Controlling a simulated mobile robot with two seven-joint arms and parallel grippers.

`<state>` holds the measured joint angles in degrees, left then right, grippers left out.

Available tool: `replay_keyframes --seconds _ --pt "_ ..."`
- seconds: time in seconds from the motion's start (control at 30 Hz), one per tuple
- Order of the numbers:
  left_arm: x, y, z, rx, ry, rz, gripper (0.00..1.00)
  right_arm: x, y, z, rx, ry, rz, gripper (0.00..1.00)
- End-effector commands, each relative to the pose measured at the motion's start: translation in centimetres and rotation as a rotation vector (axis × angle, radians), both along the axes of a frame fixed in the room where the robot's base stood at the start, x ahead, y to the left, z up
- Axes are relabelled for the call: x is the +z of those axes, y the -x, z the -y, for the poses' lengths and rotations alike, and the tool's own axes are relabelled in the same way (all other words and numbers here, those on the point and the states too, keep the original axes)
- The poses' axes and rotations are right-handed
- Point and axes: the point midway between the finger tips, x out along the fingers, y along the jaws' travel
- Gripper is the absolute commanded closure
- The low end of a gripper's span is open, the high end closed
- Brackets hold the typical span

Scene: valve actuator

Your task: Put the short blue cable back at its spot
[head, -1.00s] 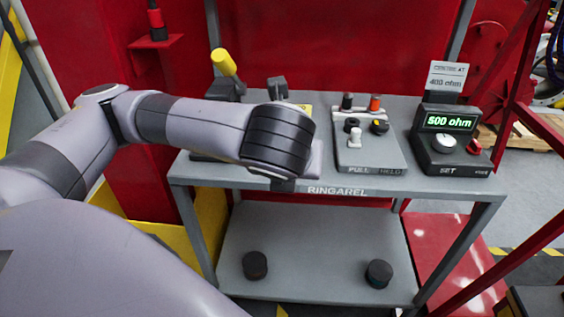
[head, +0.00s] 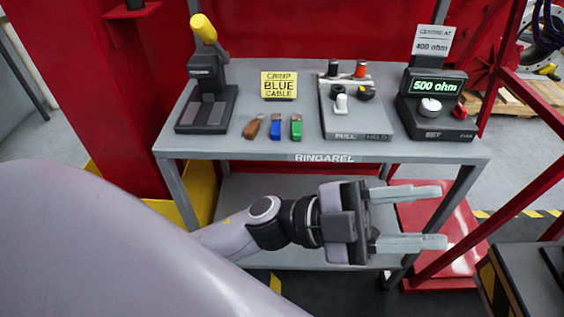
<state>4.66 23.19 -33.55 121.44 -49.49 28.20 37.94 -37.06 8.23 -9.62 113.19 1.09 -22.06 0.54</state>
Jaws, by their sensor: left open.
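The short blue cable (head: 275,127) lies on the grey bench top near its front edge, between a brown cable (head: 253,128) and a green cable (head: 296,127). It is small in the head view, and its ends are hard to make out. My left gripper (head: 438,217) is open and empty, with its two fingers apart and pointing right. It is in front of the bench, below the top's front edge in the picture, apart from the cables. My right gripper is not in view.
On the bench (head: 230,149) are a press with a yellow handle (head: 203,28), a yellow "CRIMP BLUE CABLE" sign (head: 279,85), a terminal board (head: 352,118), and a meter reading 500 ohm (head: 437,87). Red frame bars (head: 480,170) stand at the right.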

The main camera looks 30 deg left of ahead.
Motion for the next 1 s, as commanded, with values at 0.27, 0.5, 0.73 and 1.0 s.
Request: replay_keyframes --seconds 0.27,0.5,0.73,1.0 --pt "-14.3 -6.5 -10.4 0.603 0.137 -0.662 0.54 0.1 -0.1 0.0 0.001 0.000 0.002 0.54" --pt "-29.5 -0.4 -17.1 0.907 0.014 -1.209 0.54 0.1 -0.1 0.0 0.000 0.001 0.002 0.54" --pt "-34.4 4.1 -18.7 0.967 -0.055 -1.414 0.54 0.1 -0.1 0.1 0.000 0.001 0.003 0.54" --pt "-34.4 4.2 -18.7 0.968 -0.059 -1.418 0.54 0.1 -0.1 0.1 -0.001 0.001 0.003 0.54"
